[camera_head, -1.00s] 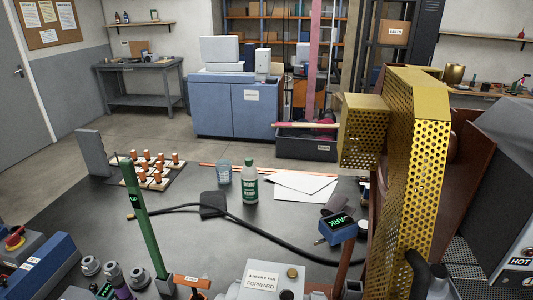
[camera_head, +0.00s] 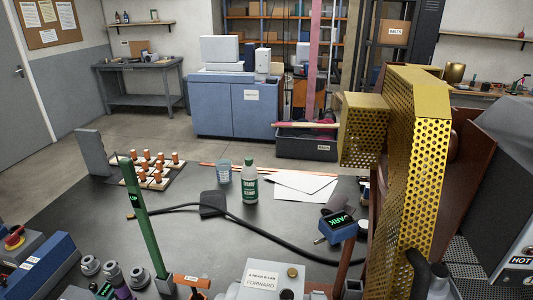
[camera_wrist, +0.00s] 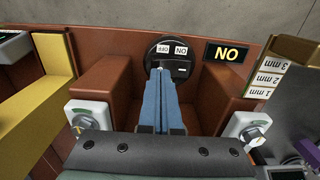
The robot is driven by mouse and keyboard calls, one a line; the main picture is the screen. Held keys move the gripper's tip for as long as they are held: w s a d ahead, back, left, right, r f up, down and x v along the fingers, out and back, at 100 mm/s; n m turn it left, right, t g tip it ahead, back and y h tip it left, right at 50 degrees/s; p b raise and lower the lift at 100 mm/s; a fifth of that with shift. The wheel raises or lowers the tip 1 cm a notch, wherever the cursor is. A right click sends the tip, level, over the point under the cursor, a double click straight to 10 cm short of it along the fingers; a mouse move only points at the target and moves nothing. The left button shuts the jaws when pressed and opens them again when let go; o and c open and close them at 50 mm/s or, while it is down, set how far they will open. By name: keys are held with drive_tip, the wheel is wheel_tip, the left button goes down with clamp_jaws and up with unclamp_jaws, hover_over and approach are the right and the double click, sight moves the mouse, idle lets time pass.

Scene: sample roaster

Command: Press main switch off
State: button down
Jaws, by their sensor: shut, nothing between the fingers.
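In the wrist view, a round black switch plate (camera_wrist: 185,53) sits on a reddish-brown housing between two raised brown blocks. It carries two small white labels that appear upside down, OFF on the left and ON on the right, plus a small white mark below. My gripper (camera_wrist: 160,73) has its blue fingers shut together and empty. Its tips are over the lower left part of the plate, below the OFF label, and hide that part. I cannot tell whether they touch it. A black sign with yellow letters (camera_wrist: 226,53) is right of the plate. I cannot make out my gripper in the head view.
Two white-and-green knob units (camera_wrist: 90,115) and (camera_wrist: 243,125) flank my gripper. A label block marked in mm (camera_wrist: 268,78) stands at right, a yellow part (camera_wrist: 60,65) at left. In the head view, a yellow perforated guard (camera_head: 418,140) rises beside the dark table (camera_head: 290,232).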

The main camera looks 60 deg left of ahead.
drive_tip(key=shift+f+b, duration=0.55)
drive_tip(key=shift+f, duration=0.3)
idle(0.3)
wheel_tip(320, 180, up, 7)
drive_tip(key=p, duration=0.7)
drive_tip(key=shift+r+p, duration=0.1)
drive_tip(key=shift+p, duration=0.25)
idle(0.3)
